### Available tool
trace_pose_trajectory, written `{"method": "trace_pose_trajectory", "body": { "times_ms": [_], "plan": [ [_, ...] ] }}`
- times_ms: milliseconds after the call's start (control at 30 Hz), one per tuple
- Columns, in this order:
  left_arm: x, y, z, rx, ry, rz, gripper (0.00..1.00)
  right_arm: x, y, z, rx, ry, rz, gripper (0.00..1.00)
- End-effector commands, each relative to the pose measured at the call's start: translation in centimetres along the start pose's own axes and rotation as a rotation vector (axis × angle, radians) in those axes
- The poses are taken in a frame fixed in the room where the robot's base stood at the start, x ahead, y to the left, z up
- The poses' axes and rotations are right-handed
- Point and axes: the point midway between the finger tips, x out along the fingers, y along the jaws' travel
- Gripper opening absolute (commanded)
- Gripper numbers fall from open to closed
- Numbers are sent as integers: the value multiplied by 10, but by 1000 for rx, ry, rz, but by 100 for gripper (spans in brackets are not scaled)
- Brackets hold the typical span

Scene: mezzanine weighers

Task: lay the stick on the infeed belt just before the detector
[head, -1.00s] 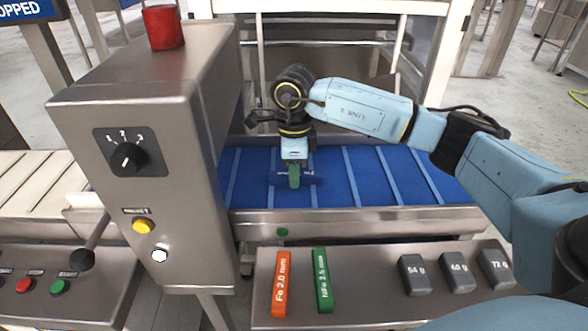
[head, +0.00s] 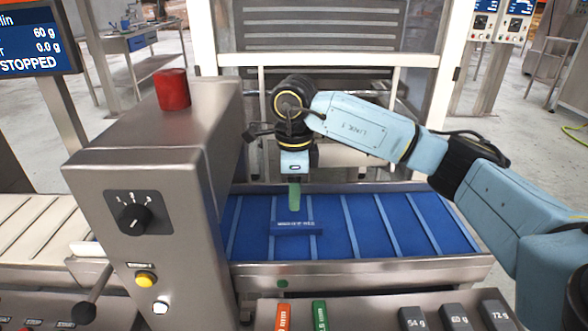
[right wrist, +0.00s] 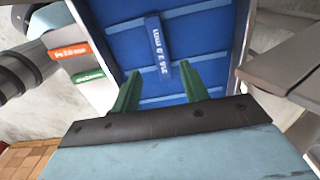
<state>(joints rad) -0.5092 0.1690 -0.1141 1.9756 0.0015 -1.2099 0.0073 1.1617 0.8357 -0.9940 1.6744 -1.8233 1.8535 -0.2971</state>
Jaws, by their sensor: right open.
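The blue stick (head: 297,227), with pale lettering, lies flat on the blue infeed belt (head: 368,225), to the right of the big steel detector housing (head: 150,165). It also shows in the right wrist view (right wrist: 158,48), lying on the belt beyond my fingers. My right gripper (head: 294,207) is above the stick with its green fingers pointing down. In the right wrist view its fingers (right wrist: 158,71) are spread apart with nothing held between them. My left gripper is not in view.
An orange stick (head: 283,317) and a green stick (head: 320,316) lie on the front shelf, with grey weights (head: 455,317) to their right. A red beacon (head: 172,88) tops the housing. The belt right of the stick is clear.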

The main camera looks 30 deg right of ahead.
Motion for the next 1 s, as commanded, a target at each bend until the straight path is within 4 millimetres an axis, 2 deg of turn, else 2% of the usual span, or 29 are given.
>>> {"method": "trace_pose_trajectory", "body": {
  "times_ms": [33, 100, 300, 1000],
  "plan": [
    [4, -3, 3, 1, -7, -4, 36, -11, 0, 0, -1, -1, -2, 45],
    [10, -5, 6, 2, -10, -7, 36, -20, 0, 0, -1, -1, 0, 45],
    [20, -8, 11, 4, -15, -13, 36, -33, 0, 0, 0, 0, 0, 45],
    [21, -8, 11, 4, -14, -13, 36, -34, 0, 0, 0, 0, 1, 45]
  ]
}}
